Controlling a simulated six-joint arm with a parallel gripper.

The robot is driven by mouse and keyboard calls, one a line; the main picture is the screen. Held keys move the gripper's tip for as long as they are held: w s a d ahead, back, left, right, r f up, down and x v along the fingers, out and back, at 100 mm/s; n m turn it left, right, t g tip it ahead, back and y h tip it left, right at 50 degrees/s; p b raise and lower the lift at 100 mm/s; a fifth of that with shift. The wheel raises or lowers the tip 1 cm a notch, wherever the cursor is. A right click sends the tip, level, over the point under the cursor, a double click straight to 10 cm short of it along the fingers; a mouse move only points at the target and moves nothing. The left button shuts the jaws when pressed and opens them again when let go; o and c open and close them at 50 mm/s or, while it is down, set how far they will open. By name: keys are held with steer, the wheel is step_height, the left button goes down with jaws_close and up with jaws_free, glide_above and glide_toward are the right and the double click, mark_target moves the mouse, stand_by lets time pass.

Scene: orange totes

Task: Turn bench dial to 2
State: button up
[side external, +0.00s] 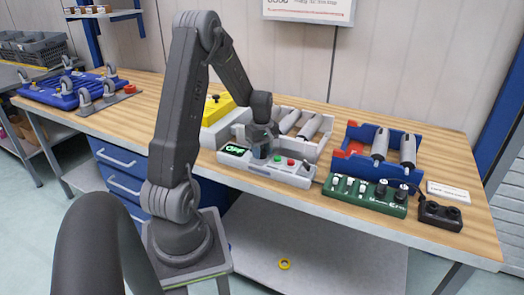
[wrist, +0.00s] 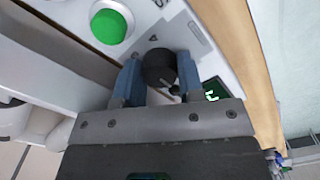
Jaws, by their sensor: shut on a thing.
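The bench dial (wrist: 158,68) is a round black knob on a light grey panel. In the wrist view it sits between the two blue fingers of my gripper (wrist: 160,80), which are shut on it. A small display with green characters (wrist: 213,90) is lit beside the dial. In the side view the grey control box (side external: 270,169) stands at the bench's front edge, and its display (side external: 235,150) shows green text that seems to read "OFF". My gripper (side external: 262,153) comes down onto the box there and hides the dial. The dial's exact setting cannot be read.
A green button (wrist: 108,27) is near the fingers. Grey rollers (side external: 305,125) lie in a tray behind the box. A yellow box (side external: 215,112) stands behind left.

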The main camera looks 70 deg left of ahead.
mark_target(262, 151)
steer(key=m, duration=0.4)
steer(key=shift+m, duration=0.3)
steer(key=m, duration=0.3)
steer(key=shift+m, duration=0.4)
steer(key=m, duration=0.3)
steer(key=shift+m, duration=2.1)
steer(key=o, duration=0.9)
step_height(262, 151, up, 14)
